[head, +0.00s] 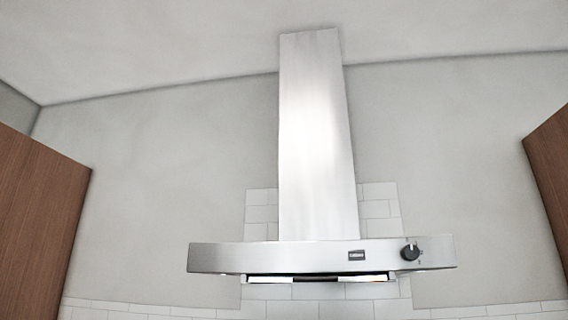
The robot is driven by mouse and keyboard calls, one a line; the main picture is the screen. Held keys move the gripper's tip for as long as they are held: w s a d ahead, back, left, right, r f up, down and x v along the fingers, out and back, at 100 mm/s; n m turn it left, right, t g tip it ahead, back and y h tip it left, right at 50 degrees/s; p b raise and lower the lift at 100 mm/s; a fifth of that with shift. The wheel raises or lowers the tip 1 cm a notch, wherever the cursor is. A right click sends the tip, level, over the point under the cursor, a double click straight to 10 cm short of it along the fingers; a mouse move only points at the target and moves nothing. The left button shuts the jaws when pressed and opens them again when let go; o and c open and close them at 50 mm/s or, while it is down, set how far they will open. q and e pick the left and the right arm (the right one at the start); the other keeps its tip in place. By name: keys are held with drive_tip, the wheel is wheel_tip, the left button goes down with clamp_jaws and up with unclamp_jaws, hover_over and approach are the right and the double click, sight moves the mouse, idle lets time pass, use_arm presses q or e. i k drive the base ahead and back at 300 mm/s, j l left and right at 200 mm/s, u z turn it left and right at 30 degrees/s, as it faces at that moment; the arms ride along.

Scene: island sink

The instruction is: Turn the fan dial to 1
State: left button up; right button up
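A black round fan dial (410,252) sits on the right part of the front panel of a steel range hood (290,256). Small marks surround the dial, and a light pointer on it seems to point roughly up; the numbers are too small to read. The steel chimney (317,140) rises from the hood to the ceiling. Neither of my grippers shows in the head view, so nothing is seen touching the dial.
A brown wooden cabinet (38,225) stands at the left, and another cabinet (552,180) at the right edge. White tiles (380,208) cover the wall behind the hood.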

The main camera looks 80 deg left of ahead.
sight(411, 252)
drive_tip(key=u, duration=2.6)
